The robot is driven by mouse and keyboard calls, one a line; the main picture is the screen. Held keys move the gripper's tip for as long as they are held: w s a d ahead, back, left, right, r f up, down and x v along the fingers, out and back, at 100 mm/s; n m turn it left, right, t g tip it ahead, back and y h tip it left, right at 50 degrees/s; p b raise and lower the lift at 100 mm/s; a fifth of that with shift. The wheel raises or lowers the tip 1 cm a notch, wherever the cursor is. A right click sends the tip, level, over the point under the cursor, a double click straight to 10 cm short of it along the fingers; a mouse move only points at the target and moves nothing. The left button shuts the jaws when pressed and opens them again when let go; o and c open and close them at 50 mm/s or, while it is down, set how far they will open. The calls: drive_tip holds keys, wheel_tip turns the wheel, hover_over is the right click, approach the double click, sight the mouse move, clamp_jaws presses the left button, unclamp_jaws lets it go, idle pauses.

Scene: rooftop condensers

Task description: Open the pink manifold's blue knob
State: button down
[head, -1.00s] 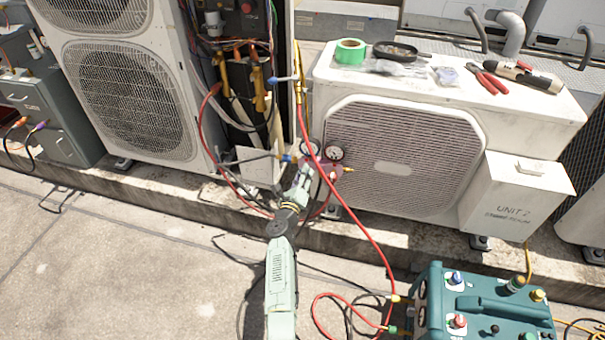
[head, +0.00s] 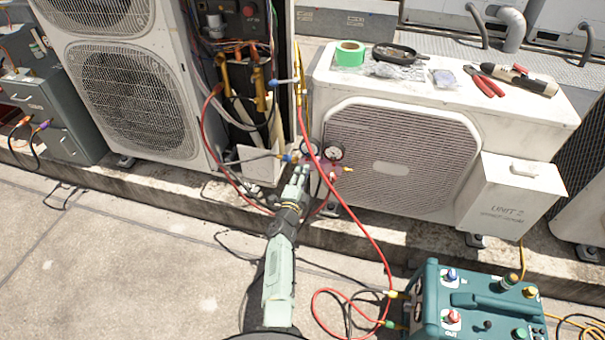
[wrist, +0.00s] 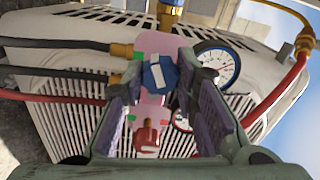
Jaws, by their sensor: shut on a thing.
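The pink manifold (wrist: 152,45) fills the middle of the wrist view, with the blue knob (wrist: 159,75) facing me and a white mark across it. My gripper (wrist: 161,82) has its two fingers on either side of the blue knob and is shut on it. A red knob (wrist: 147,138) sits lower on the manifold. A round gauge (wrist: 218,66) is to the right. In the head view the manifold (head: 326,166) hangs at the left edge of the front condenser, partly hidden. My gripper (head: 298,174) reaches up to it from below.
Red (head: 352,222) and black hoses run near the manifold and past my arm. The white condenser (head: 395,165) stands behind, with tools on its top. A teal recovery machine (head: 470,312) stands at lower right. The concrete at lower left is open.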

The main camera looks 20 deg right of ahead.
drive_tip(key=n+p, duration=0.3)
drive_tip(key=n, duration=0.8)
drive_tip(key=shift+n, duration=0.4)
idle(0.3)
drive_tip(key=c, duration=1.3)
unclamp_jaws()
drive_tip(key=v, duration=1.2)
